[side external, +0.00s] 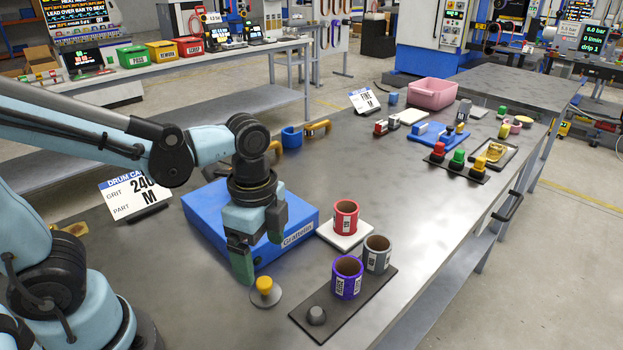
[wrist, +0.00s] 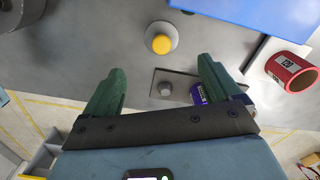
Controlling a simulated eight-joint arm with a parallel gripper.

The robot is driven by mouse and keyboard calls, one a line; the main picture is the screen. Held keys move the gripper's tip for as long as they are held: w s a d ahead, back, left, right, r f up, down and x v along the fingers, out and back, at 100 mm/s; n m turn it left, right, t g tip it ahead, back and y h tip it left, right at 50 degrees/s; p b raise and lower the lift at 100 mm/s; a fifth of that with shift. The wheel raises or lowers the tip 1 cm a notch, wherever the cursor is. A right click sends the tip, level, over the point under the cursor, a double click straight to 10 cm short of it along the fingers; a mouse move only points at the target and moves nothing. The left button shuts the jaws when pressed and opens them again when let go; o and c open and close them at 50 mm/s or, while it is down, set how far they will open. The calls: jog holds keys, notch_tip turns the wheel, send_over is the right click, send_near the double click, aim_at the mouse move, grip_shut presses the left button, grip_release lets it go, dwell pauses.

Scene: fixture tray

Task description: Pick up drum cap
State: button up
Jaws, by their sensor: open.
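A round grey cap (side external: 267,299) with a yellow knob (side external: 264,284) lies on the bench; I take it to be the drum cap. In the wrist view the cap (wrist: 152,31) is beyond the fingertips, roughly centred between them. My gripper (side external: 261,252) is open and empty, pointing down beside the blue box, just behind and above the cap. Its two green fingers also show in the wrist view (wrist: 158,80), spread wide. They appear apart from the cap.
A blue box (side external: 296,235) stands close behind my gripper. A red drum (side external: 345,217) sits on a white pad to the right. A grey drum (side external: 377,254), a purple drum (side external: 347,277) and a grey knob (side external: 316,315) are on a dark plate (side external: 370,294).

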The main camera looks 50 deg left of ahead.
aim_at(264, 282)
jog(key=shift+a+f, duration=0.15)
jog(key=shift+f, duration=2.15)
jog(key=shift+a+f, duration=0.1)
jog(key=shift+f, duration=2.15)
jog(key=c, duration=1.1)
